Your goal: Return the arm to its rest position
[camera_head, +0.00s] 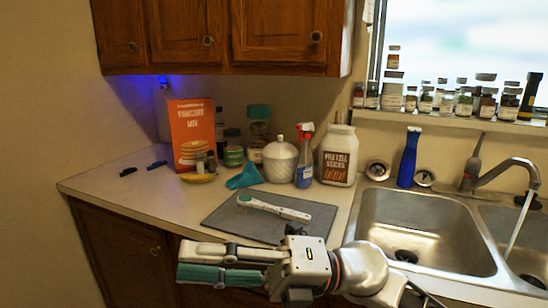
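My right gripper (182,261) is in the lower middle of the head view, with its fingers pointing left. It is in front of the counter's front edge, nearer to me than the dark mat. One finger shows pale grey above and a teal length shows below it. Only a narrow gap shows between them, and I cannot tell from this angle how far the fingers are apart. No object is clearly seen between them. My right arm comes in from the lower right, in front of the cabinets and the sink's near edge. My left gripper is not in view.
A white and green tool (275,208) lies on the dark mat (225,222). Behind stand an orange box (190,125), several jars, a spray bottle (304,165) and a white tub (338,160). The sink (425,225) is at right, with water running. The counter's left part is mostly clear.

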